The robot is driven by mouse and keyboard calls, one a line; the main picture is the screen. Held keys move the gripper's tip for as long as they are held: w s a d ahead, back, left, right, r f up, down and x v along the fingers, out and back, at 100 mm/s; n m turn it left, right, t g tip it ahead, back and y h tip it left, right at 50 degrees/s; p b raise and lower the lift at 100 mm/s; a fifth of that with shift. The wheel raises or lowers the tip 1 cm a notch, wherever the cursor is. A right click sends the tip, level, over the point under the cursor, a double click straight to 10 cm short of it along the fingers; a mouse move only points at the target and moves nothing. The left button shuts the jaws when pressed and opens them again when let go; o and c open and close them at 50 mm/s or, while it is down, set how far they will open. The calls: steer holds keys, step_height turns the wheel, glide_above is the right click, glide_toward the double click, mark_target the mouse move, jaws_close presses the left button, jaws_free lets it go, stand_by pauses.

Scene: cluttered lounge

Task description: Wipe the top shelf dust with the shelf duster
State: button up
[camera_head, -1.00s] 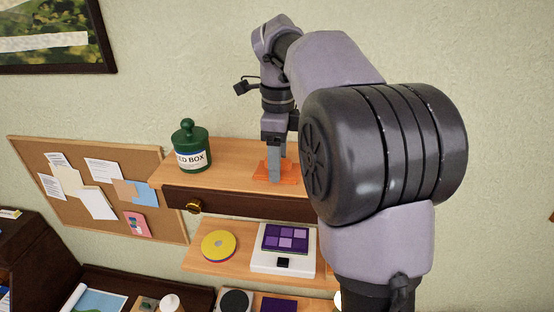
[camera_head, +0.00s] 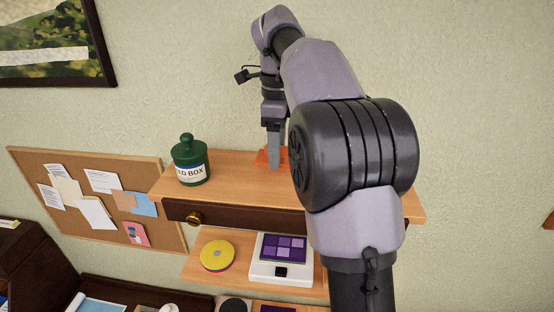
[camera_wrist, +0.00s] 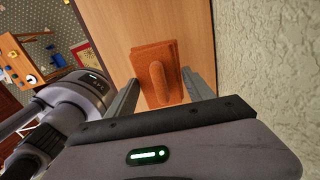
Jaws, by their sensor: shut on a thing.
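The shelf duster, an orange block with a raised handle, lies flat on the wooden top shelf (camera_head: 225,170); its edge shows in the head view (camera_head: 262,158). The wrist view shows the duster (camera_wrist: 158,72) more fully, between the two grey fingers. My gripper (camera_head: 274,158) points down at the top shelf and is shut on the duster, close to the back of the shelf. The fingertips also show in the wrist view (camera_wrist: 162,92). No dust is clearly visible on the bare wood, and my arm hides the shelf's right part.
A green labelled jar (camera_head: 190,162) stands at the shelf's left end. The wall rises right behind the shelf. A drawer with a brass knob (camera_head: 194,217) is beneath. A lower shelf holds a yellow disc (camera_head: 217,254) and a white device (camera_head: 282,262). A corkboard (camera_head: 75,165) hangs left.

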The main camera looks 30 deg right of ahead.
steer(key=shift+r, duration=0.8)
steer(key=shift+r, duration=1.45)
